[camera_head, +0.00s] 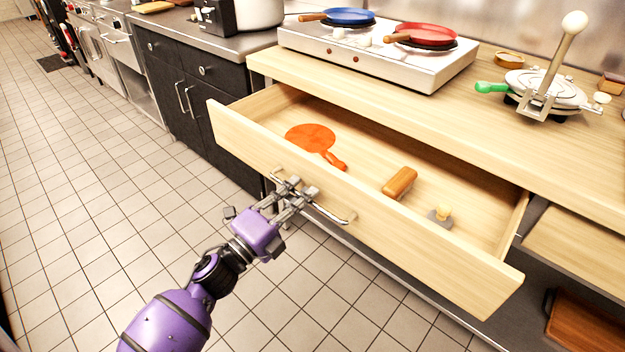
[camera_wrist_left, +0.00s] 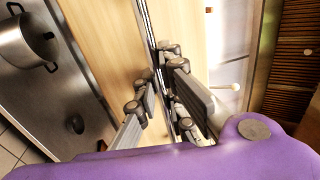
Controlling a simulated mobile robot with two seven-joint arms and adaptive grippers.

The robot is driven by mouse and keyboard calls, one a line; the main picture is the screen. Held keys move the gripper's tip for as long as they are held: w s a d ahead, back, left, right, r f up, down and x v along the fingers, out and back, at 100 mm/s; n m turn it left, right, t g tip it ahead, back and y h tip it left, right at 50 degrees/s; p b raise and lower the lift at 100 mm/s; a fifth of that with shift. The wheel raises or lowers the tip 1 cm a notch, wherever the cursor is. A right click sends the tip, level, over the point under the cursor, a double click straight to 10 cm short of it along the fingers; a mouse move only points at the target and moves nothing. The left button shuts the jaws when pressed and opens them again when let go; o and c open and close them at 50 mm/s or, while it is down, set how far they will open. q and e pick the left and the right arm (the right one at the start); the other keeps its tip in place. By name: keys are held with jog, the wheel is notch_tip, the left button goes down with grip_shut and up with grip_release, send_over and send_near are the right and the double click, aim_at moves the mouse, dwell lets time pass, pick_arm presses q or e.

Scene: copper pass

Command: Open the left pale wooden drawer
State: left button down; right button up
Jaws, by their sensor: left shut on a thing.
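The left pale wooden drawer (camera_head: 410,243) is pulled well out from under the wooden counter in the head view. Inside it lie an orange paddle-shaped item (camera_head: 311,139), a wooden-handled item (camera_head: 400,182) and a small grey tool with a pale knob (camera_head: 440,216). A metal bar handle (camera_head: 333,214) runs along the drawer front. My left gripper (camera_head: 297,192) is shut on this handle near its left end. In the left wrist view its fingers (camera_wrist_left: 165,110) are beside the pale drawer front. My right gripper is out of view.
A white hob (camera_head: 375,62) with a blue pan (camera_head: 348,16) and a red pan (camera_head: 425,34) stands on the counter (camera_head: 500,110). A waffle iron (camera_head: 545,88) is at right. Dark cabinets (camera_head: 190,85) stand to the left. Tiled floor (camera_head: 90,170) in front is clear.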

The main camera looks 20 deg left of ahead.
pick_arm(q)
jog(key=r+p+v, duration=0.1)
jog(key=v, duration=0.8)
jog(key=r+v, duration=0.2)
jog(key=v, duration=0.7)
jog(key=shift+s+r+p, duration=0.25)
jog(key=shift+s+p, duration=0.05)
jog(key=shift+p, duration=0.05)
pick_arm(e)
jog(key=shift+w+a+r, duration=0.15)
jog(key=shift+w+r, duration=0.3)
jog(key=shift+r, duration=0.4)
pick_arm(q)
jog(key=shift+a, duration=0.1)
jog(key=c, duration=2.1)
grip_release()
jog(key=v, duration=1.2)
